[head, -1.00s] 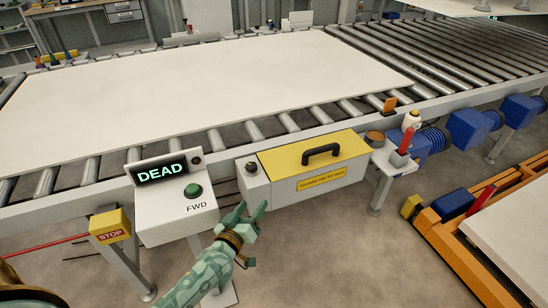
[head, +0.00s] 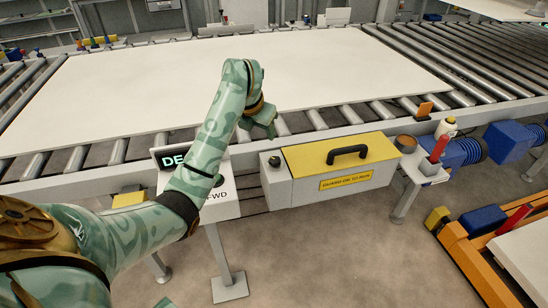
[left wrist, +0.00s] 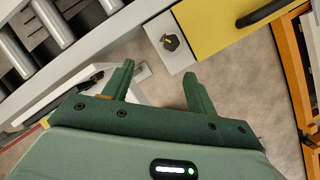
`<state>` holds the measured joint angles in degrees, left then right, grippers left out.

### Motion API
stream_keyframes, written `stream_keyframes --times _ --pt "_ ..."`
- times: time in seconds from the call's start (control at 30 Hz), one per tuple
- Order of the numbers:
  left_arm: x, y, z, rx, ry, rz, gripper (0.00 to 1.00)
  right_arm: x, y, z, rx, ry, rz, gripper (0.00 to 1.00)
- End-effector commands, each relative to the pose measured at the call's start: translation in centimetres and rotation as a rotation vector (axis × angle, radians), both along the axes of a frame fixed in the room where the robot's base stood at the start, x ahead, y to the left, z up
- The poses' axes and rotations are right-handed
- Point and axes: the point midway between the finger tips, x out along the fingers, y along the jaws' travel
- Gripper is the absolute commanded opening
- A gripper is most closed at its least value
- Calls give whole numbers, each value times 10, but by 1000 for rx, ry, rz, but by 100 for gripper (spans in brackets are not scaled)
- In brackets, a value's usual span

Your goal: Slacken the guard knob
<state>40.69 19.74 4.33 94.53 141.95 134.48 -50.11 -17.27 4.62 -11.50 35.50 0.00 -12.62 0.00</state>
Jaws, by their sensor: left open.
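The guard knob is a small dark knob (head: 274,160) on the grey end block at the left end of the yellow guard cover (head: 318,155). In the left wrist view the knob (left wrist: 171,42) shows a pale orange mark on top, on a light grey plate. My left gripper (head: 268,127) is raised behind and above the knob in the head view, over the conveyor's near edge. In the left wrist view its two fingers (left wrist: 158,88) are spread with nothing between them, and the knob lies beyond the tips, apart from them. My right gripper is not in view.
A black handle (head: 347,153) stands on the yellow cover. The display box with a FWD button (head: 218,181) is left of the knob, partly behind my left arm. A small shelf with a red-handled item (head: 438,150) is at right. A white sheet (head: 130,90) lies on the rollers.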

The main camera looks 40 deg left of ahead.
Motion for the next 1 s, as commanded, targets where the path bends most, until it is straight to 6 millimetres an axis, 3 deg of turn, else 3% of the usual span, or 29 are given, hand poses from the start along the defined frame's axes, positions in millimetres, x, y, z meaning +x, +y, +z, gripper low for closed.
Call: stream_keyframes --times 0.17,0.7,1.0 --pt "3 -14 -4 -90 13 -25 57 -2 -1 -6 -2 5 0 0" --pt "49 -9 -124 -84 18 -22 57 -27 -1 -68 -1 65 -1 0" --pt "61 -8 -146 -84 13 -22 57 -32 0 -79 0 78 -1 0"
